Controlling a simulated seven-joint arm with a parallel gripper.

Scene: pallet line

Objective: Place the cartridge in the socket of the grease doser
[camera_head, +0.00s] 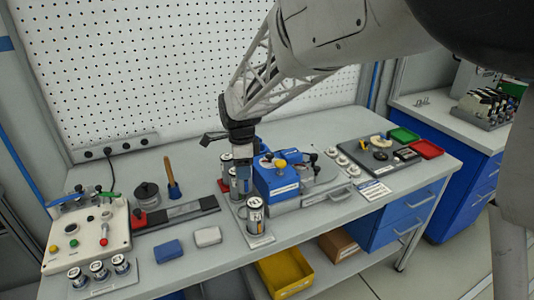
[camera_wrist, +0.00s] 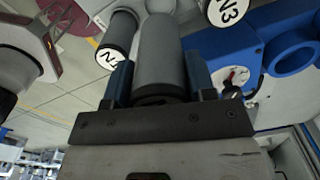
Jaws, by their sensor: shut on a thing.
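My gripper (camera_head: 243,164) is shut on a grey cylindrical cartridge, which fills the middle of the wrist view (camera_wrist: 161,48) between the two blue fingers (camera_wrist: 161,75). I cannot tell whether that ring is the socket. Whether the held cartridge touches anything below is hidden.
Labelled cartridges stand close by, one marked N3 (camera_wrist: 225,10) and another (camera_wrist: 117,38) beside the held one. A can (camera_head: 255,214) stands in front of the doser. Several cans (camera_head: 98,270) stand at the front left by a control box (camera_head: 88,238).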

